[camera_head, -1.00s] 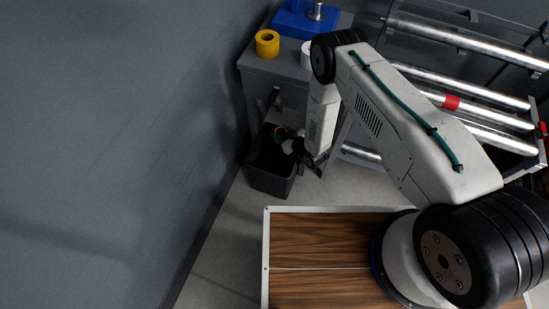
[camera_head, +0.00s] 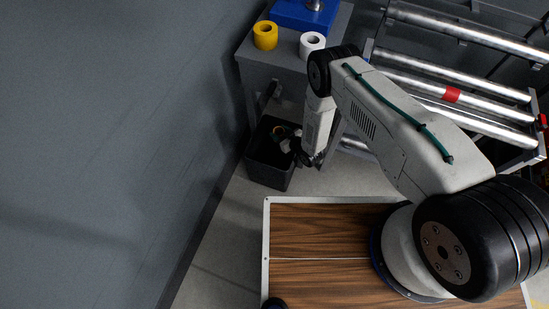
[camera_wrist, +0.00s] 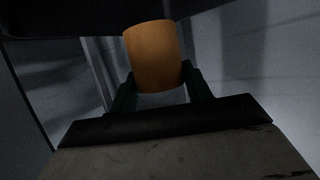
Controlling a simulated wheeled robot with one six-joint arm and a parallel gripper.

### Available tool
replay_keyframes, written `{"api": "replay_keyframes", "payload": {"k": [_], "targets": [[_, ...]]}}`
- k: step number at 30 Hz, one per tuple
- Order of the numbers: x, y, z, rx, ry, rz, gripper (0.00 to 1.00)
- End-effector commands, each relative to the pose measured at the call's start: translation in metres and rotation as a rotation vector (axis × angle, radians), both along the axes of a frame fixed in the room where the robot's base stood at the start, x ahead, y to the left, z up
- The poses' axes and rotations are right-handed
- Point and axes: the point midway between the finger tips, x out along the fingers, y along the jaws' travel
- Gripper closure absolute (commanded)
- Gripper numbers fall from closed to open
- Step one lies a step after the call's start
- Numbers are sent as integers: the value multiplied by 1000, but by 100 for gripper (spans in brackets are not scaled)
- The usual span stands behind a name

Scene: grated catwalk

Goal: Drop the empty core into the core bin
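The core bin (camera_head: 268,175) is a dark, open-topped bin on the floor beside the wall, in front of the grey table. My gripper (camera_head: 282,131) is over the bin's opening in the head view, small and partly hidden by my wrist. In the wrist view the empty core (camera_wrist: 153,57) is a plain orange-brown cylinder. It sits between the two green fingers of my gripper (camera_wrist: 158,85), which touch its sides. I cannot tell how far the core is above the bin's rim, and the bin's inside is mostly dark.
A grey table (camera_head: 275,68) stands behind the bin with a yellow roll (camera_head: 265,36), a white roll (camera_head: 312,44) and a blue device (camera_head: 304,14) on it. A rack of metal rollers (camera_head: 450,75) stands to the right. The wall (camera_head: 110,130) is close on the left.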

Motion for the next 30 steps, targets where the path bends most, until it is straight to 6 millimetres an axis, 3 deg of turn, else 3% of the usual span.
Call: {"api": "replay_keyframes", "payload": {"k": [1,2,13,24,30], "targets": [[0,0,0,0,0,0,36],[0,0,0,0,0,0,28],[-4,-5,2,0,1,-1,28],[-45,-39,24,-1,2,-1,28],[-55,-47,30,0,0,-1,28]]}}
